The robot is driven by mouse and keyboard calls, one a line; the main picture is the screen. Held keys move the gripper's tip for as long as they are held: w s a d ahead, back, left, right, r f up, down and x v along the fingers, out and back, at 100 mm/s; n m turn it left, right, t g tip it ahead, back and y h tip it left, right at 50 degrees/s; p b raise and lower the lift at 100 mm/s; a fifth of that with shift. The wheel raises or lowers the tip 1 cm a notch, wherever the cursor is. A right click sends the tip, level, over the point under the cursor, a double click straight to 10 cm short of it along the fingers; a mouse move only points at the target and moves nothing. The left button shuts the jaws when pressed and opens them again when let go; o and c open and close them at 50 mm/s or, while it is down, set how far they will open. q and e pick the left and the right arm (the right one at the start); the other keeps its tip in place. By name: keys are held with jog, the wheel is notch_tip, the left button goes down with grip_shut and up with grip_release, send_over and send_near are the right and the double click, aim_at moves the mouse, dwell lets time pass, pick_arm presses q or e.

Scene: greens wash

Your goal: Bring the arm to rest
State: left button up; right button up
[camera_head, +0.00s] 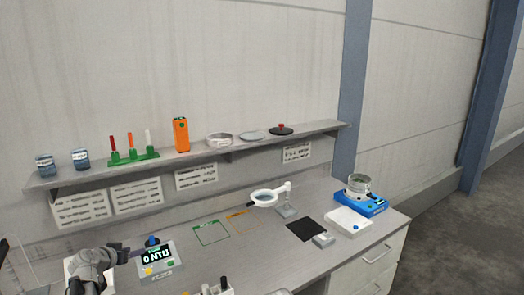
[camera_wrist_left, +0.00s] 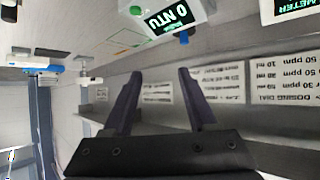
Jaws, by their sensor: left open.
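My left arm comes in at the lower left of the head view, and its gripper (camera_head: 130,254) is raised over the left end of the bench, beside the turbidity meter (camera_head: 157,257) reading "0 NTU". In the left wrist view the two dark fingers (camera_wrist_left: 161,74) are spread apart with nothing between them. The meter also shows at the top of that view (camera_wrist_left: 172,16), which is turned upside down.
A wall shelf (camera_head: 205,156) above the bench (camera_head: 250,262) carries jars, a green rack, an orange device and dishes. A magnifier (camera_head: 265,197), a black mat (camera_head: 306,229) and a blue device with a glass dish (camera_head: 360,200) stand to the right. The bench middle is mostly clear.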

pick_arm(q)
jog(key=s+d+f+m+g+b, duration=0.1)
jog(key=s+d+f+g, duration=0.1)
jog(key=d, duration=0.7)
jog(key=s+d+f+g+h+b, duration=0.1)
jog(key=s+d+f, duration=0.4)
jog(key=d, duration=0.5)
jog(key=s+d+f+m+g+h+b, duration=0.1)
jog(key=s+d+f+g+b, duration=0.2)
jog(key=d, duration=0.6)
jog(key=shift+s+d+f+m+g, duration=0.15)
jog(key=shift+s+f+g, duration=0.1)
jog(key=shift+f, duration=0.45)
jog(key=shift+s+d+f+m+g, duration=0.15)
jog(key=shift+f+g, duration=0.1)
jog(key=shift+f, duration=0.4)
jog(key=s+d+f+g+y+b, duration=0.2)
jog(key=s+d, duration=0.3)
jog(key=s, duration=0.4)
jog(key=s+d+f+g+y+b, duration=0.2)
jog(key=s+d+f, duration=0.2)
jog(key=s, duration=0.5)
jog(key=shift+s+d+f+g+y, duration=0.2)
jog(key=shift+d+f+g+y, duration=0.1)
jog(key=shift+d+g+y, duration=0.15)
jog(key=shift+c, duration=0.4)
